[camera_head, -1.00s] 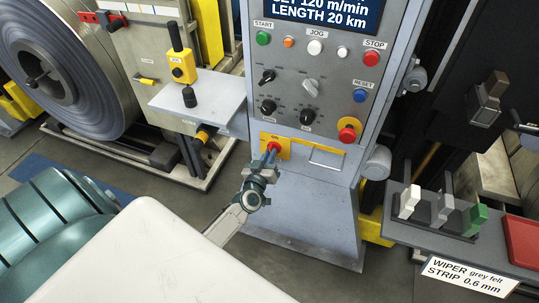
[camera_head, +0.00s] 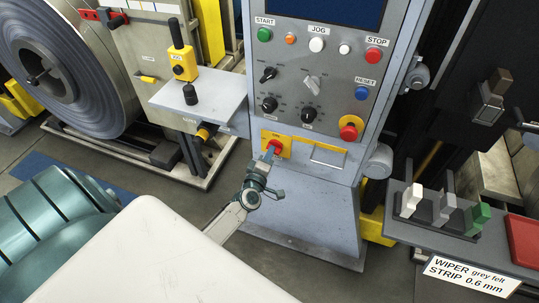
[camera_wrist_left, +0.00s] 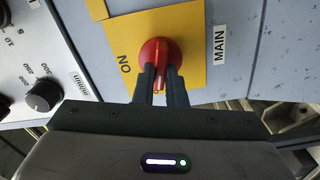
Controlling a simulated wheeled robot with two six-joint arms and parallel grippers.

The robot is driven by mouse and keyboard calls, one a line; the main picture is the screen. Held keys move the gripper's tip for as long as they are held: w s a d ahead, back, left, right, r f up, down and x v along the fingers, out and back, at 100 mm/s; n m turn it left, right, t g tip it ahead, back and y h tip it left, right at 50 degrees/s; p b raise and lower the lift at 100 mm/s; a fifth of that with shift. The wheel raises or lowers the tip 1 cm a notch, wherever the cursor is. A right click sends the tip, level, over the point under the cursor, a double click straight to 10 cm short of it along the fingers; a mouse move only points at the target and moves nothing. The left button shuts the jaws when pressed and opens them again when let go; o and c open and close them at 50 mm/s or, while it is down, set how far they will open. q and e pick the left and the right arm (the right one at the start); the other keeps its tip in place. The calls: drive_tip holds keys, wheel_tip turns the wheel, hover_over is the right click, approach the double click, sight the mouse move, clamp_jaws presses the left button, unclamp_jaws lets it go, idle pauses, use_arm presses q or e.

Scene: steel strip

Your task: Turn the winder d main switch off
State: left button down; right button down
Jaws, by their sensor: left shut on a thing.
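The main switch is a red rotary knob (camera_head: 274,147) on a yellow plate (camera_head: 286,150) low on the grey control cabinet. My left gripper (camera_head: 268,157) is shut on the knob, and its two dark fingers hold the handle between them. The left wrist view shows the red knob (camera_wrist_left: 160,54) on its yellow plate (camera_wrist_left: 190,22), with ON left of it and MAIN on the right. The handle points across the direction to ON. The fingers and gripper body (camera_wrist_left: 160,85) hide the lower part of the plate. My right gripper is not in view.
The cabinet display (camera_head: 325,8) is dark. A red mushroom button (camera_head: 350,129) on yellow sits right of the switch. A grey shelf (camera_head: 215,100) with a yellow control box (camera_head: 184,70) juts out at left. Wiper blocks (camera_head: 443,208) stand at right.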

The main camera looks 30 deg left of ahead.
use_arm(q)
drive_tip(key=n, duration=0.3)
drive_tip(key=shift+f, duration=0.1)
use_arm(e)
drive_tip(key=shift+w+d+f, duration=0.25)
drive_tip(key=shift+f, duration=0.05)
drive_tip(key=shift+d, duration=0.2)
use_arm(q)
drive_tip(key=c, duration=1.5)
unclamp_jaws()
drive_tip(key=shift+b+v, duration=0.75)
drive_tip(key=shift+v, duration=4.65)
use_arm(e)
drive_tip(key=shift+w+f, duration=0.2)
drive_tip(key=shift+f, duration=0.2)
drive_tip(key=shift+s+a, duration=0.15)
